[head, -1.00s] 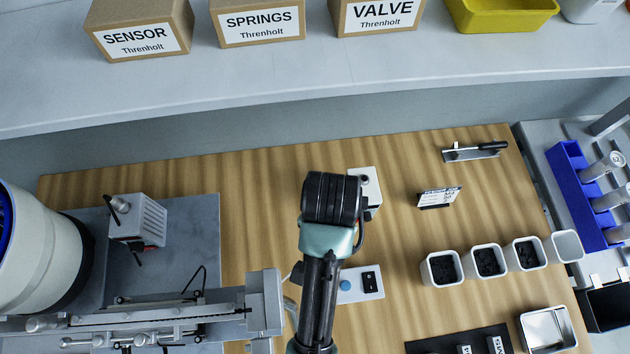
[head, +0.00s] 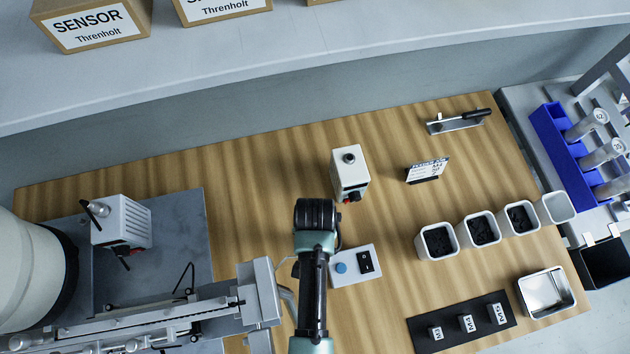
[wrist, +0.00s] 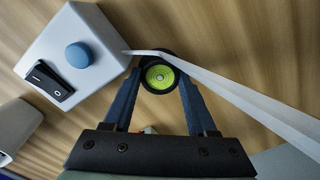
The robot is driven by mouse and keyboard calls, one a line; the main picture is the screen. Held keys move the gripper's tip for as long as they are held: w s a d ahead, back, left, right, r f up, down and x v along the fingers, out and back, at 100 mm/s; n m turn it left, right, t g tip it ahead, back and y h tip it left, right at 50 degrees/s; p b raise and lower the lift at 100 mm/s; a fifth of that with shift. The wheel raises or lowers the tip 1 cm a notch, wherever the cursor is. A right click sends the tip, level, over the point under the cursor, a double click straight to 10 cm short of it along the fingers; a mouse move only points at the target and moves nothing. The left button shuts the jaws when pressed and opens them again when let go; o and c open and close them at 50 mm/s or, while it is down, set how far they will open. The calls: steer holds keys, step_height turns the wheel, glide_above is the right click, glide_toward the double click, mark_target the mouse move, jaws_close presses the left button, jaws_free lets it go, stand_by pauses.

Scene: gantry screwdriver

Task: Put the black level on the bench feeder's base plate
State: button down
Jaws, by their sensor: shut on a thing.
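The black level is a small round disc with a green bubble vial, and in the wrist view the level (wrist: 160,76) sits between my fingertips. My gripper (wrist: 158,88) is shut on it, vial facing the wrist camera. In the head view my arm stands at the lower middle and hides the fingers and the level. The bench feeder's grey base plate (head: 190,232) lies at the left, left of my arm. It carries the cream bowl (head: 30,270), a rail assembly (head: 160,318) and a light grey box (head: 122,222). The plate's right part behind the rail is mostly bare.
A white switch box with a blue button (head: 355,265) is just right of my arm. A white unit with a knob (head: 349,172) stands behind it. The rail's end block (head: 260,292) is close on my arm's left. Several bins (head: 437,241) stand at the right.

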steer(key=shift+f, duration=0.15)
steer(key=shift+c, duration=2.4)
jaws_free()
